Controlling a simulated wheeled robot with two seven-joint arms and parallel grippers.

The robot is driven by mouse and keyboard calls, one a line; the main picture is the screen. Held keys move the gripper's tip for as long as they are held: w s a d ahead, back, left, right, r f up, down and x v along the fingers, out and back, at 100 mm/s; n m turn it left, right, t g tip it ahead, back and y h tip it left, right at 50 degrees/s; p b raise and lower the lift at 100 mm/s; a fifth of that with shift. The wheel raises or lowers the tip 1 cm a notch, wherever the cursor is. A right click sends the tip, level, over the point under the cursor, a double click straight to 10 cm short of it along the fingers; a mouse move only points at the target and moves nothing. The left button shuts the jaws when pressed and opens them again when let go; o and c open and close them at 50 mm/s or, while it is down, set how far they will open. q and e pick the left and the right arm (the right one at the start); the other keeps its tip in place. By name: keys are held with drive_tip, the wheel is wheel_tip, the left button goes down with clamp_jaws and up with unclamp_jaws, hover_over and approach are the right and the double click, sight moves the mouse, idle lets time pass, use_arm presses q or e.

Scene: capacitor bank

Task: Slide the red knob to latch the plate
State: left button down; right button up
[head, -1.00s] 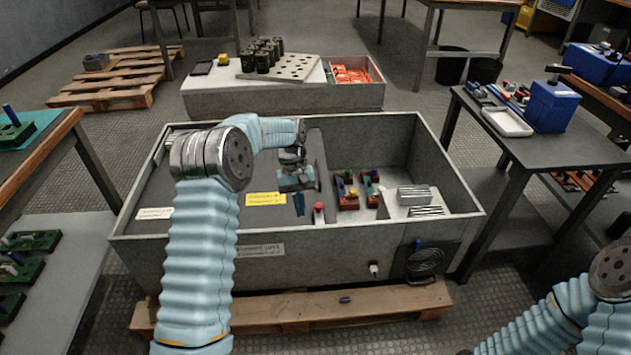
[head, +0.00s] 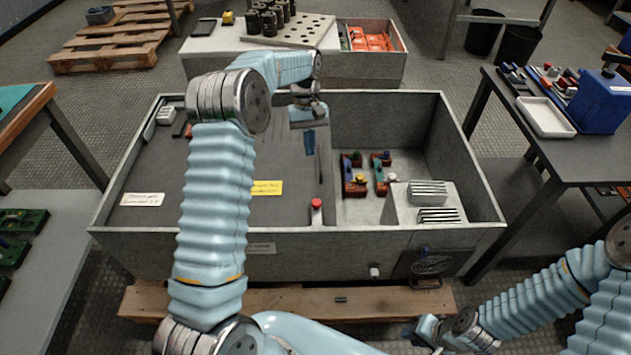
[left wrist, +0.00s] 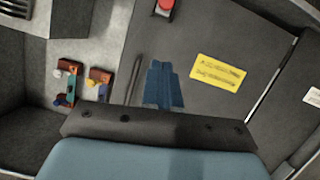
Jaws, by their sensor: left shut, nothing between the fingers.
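The red knob (head: 316,203) stands on a small block near the front wall of the grey box, and its red top shows at the top edge of the left wrist view (left wrist: 166,5). The dark grey plate (head: 150,178) covers the box's left part and carries a yellow label (head: 266,187). My left gripper (head: 309,144) is shut and empty above the plate's right side, behind the knob and apart from it. Its blue fingers (left wrist: 163,85) show together in the left wrist view. My right gripper (head: 425,328) is low at the bottom, outside the box; its jaws are unclear.
The open bay right of the plate holds red blocks with coloured parts (head: 354,177) and finned metal pieces (head: 428,192). The box walls (head: 472,165) rise around everything. A side table (head: 560,150) with a white tray (head: 545,117) stands at right.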

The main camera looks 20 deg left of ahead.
sight(315, 201)
use_arm(q)
drive_tip(key=x, duration=0.9)
drive_tip(key=shift+r, duration=0.1)
drive_tip(key=shift+s+d, duration=0.85)
drive_tip(key=shift+s, duration=0.25)
drive_tip(key=shift+s+d, duration=0.35)
drive_tip(key=shift+s, duration=0.15)
drive_tip(key=shift+s, duration=0.1)
drive_tip(key=shift+s+d, duration=0.5)
drive_tip(key=shift+s, duration=0.3)
drive_tip(key=shift+s+f, duration=0.15)
drive_tip(key=shift+f, duration=0.05)
